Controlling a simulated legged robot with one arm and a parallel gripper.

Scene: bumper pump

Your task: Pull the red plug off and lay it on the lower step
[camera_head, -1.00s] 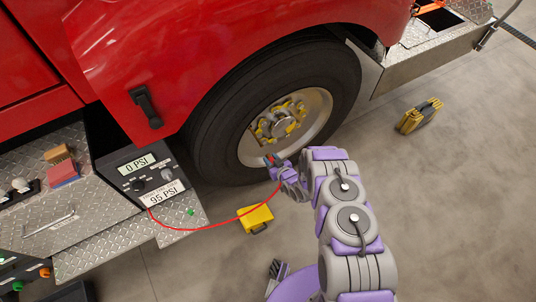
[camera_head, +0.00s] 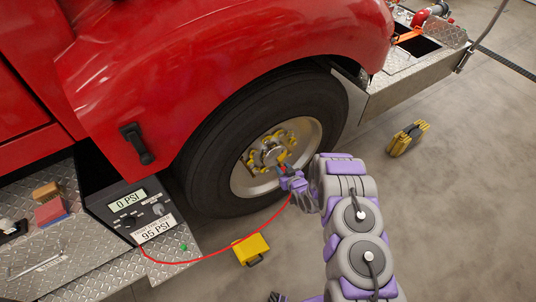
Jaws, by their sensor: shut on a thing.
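My gripper (camera_head: 284,167) is at the wheel hub, shut on the red plug (camera_head: 282,158). Only a small red bit of the plug shows between the fingers. A thin red hose (camera_head: 215,254) runs from the gauge box down across the lower step and up to my gripper. I cannot tell whether the plug still touches the wheel (camera_head: 262,180). The lower step (camera_head: 120,275) is a diamond-plate ledge at the lower left, with a small green thing (camera_head: 183,247) on it.
The gauge box (camera_head: 128,205) reads 0 PSI above a 95 PSI label. An upper step (camera_head: 50,235) holds brown and red blocks. A yellow chock (camera_head: 251,249) lies on the floor below the wheel, another yellow-black one (camera_head: 407,138) to the right.

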